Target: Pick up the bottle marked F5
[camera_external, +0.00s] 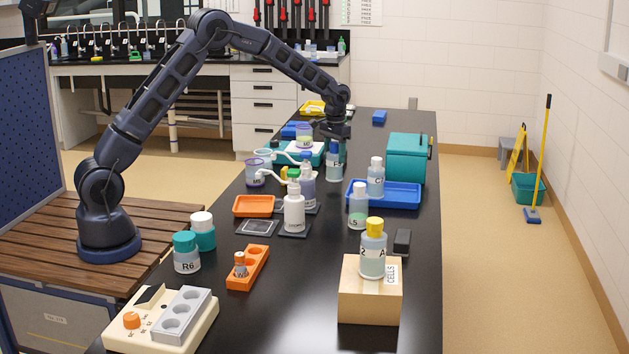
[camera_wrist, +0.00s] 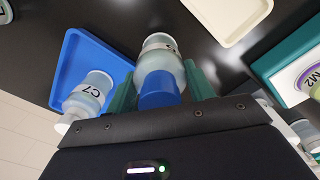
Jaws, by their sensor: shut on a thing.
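My gripper (camera_external: 335,140) is over the middle of the black bench, pointing down. It is shut on a clear bottle with a blue cap (camera_external: 334,164). In the wrist view the blue-capped bottle (camera_wrist: 160,62) sits between the two green fingers of my gripper (camera_wrist: 161,90). Its label is only partly visible and I cannot read it fully; in the outside view its first letter looks like E or F. I cannot tell whether its base touches the bench.
A blue tray (camera_external: 409,201) lies right of the held bottle, with a white-capped bottle marked C7 (camera_wrist: 88,95). A teal box (camera_external: 405,158) stands behind it. A cream tray (camera_wrist: 232,14) and a jar marked M2 (camera_wrist: 312,78) are close by.

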